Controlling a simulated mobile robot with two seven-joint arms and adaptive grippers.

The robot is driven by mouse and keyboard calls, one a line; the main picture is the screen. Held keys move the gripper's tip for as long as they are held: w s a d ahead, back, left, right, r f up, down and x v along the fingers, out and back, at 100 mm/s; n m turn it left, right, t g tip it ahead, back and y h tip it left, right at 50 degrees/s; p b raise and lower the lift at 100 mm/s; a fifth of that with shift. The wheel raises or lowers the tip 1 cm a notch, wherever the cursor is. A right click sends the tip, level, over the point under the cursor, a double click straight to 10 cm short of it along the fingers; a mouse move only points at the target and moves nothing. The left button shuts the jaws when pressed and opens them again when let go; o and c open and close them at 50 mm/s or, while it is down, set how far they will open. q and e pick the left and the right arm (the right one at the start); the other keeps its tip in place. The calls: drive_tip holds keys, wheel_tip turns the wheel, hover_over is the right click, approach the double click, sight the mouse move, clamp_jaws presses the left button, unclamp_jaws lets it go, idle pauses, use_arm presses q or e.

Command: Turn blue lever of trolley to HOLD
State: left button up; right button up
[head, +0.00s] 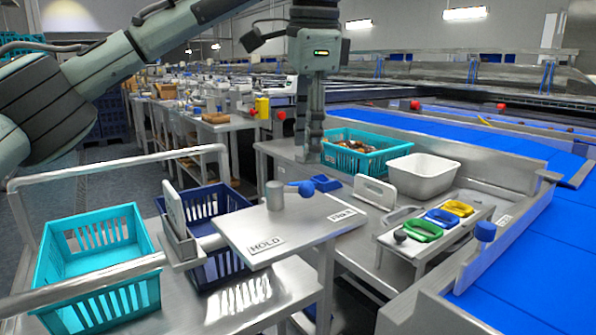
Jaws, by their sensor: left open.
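The trolley's grey panel (240,225) bears a round grey post (274,195) with a short lever ending in a blue knob (305,189). The lever points right, toward the far-right side of the panel. A HOLD label (265,245) lies at the panel's near edge, and a second label (341,215) at its right corner is too small to read surely. My left gripper (308,155) points down, open, beyond and above the knob in the picture, apart from it. My right gripper is not in view.
The trolley carries a teal crate (97,262) and a dark blue crate (215,203), with a metal rail (115,165) behind. On the bench are a teal crate of dates (365,157), a white tub (422,177) and coloured trays (440,217). A blue conveyor (550,255) runs at right.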

sight(306, 183)
use_arm(q)
drive_tip(key=f, duration=0.6)
drive_tip(key=shift+w+f, duration=0.2)
drive_tip(key=shift+w, duration=0.05)
drive_tip(key=shift+w+f, duration=0.1)
drive_tip(key=shift+f, duration=0.25)
drive_tip(key=shift+c, duration=0.3)
drive_tip(key=c, duration=0.7)
clamp_jaws()
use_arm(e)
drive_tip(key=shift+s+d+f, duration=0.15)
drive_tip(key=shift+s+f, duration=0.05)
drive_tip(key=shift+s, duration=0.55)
